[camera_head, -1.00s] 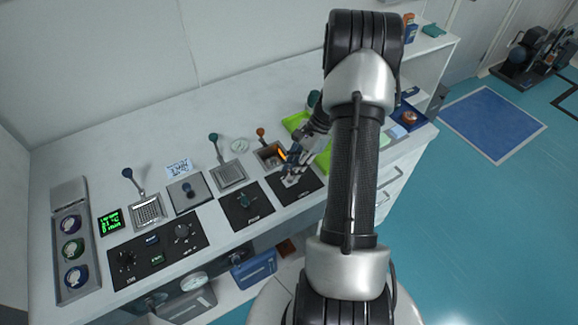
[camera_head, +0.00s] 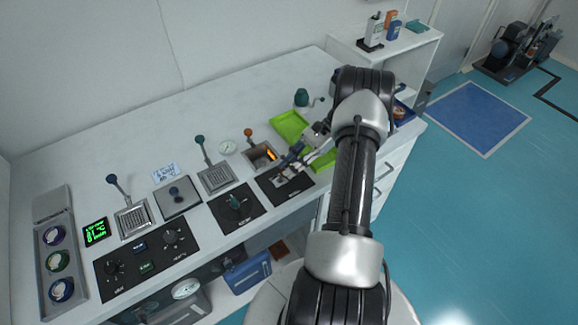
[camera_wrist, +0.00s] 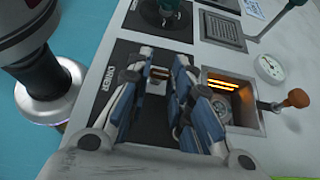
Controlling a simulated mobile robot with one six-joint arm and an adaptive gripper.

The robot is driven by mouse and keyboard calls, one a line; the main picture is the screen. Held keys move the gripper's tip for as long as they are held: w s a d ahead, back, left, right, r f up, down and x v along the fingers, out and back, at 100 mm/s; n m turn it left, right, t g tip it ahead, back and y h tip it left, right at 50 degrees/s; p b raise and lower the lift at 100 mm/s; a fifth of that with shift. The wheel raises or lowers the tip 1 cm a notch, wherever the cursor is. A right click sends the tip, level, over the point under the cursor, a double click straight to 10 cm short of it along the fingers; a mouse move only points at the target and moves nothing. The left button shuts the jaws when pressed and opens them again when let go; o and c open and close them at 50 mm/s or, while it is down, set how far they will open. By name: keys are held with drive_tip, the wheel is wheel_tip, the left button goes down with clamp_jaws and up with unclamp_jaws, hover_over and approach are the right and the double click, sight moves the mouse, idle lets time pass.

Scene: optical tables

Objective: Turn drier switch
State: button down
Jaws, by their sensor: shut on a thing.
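The drier panel is a black square plate (camera_head: 300,190) at the right end of the row of controls, near the bench's front edge. In the wrist view its plate (camera_wrist: 122,50) carries a label that reads like DRIER. My gripper (camera_head: 287,172) is down at this panel. In the wrist view my gripper (camera_wrist: 160,64) has its blue and grey fingers on either side of the drier switch (camera_wrist: 160,73), shut on it. The fingers hide most of the switch, so I cannot tell its angle.
A recessed heater box (camera_head: 262,156) with glowing orange bars sits just behind the panel. An orange-knobbed lever (camera_wrist: 295,98) and a round gauge (camera_wrist: 269,67) are nearby. A green tray (camera_head: 291,125) lies behind my gripper. Another black knob panel (camera_head: 237,208) is to the left.

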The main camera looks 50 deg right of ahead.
idle(0.3)
drive_tip(key=c, duration=1.4)
unclamp_jaws()
drive_tip(key=shift+c, duration=0.2)
drive_tip(key=v, duration=1.2)
